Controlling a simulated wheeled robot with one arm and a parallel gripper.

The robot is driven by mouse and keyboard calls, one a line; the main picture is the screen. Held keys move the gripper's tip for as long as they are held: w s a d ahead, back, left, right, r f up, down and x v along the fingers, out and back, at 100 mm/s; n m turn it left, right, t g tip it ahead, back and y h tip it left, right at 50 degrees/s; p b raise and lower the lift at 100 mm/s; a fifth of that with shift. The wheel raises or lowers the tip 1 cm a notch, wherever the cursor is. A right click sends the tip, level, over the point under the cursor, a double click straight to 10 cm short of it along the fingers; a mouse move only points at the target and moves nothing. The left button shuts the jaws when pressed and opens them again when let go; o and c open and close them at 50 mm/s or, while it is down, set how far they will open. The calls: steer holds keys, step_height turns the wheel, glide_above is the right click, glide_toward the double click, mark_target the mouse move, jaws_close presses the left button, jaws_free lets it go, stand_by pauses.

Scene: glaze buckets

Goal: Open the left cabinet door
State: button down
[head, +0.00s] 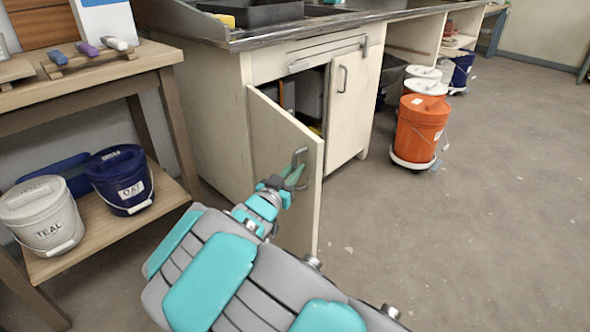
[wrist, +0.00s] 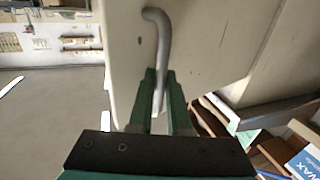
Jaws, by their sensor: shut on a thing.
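The left cabinet door (head: 280,168) is a cream panel, swung well out from the cabinet (head: 215,115), with part of the dark interior (head: 308,98) showing behind it. Its grey bar handle (head: 300,155) is near the free edge. My gripper (head: 290,180) is at this handle on the door's outer face. In the wrist view the green fingers (wrist: 160,95) are shut around the lower part of the handle (wrist: 158,40). The right cabinet door (head: 345,105) is closed, with its own handle.
An orange bucket (head: 420,128) and white buckets stand right of the cabinet. A wooden shelf table (head: 100,85) at left holds a blue bucket (head: 121,180) and a white TEAL bucket (head: 42,213). The floor (head: 440,235) at right is clear.

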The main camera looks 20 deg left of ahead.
steer(key=c, duration=1.2)
jaws_free()
steer(key=shift+a, duration=0.15)
steer(key=shift+o, duration=0.2)
steer(key=s+a, duration=0.1)
steer(key=s, duration=0.6)
steer(key=shift+s+b, duration=0.35)
steer(key=shift+b, duration=0.05)
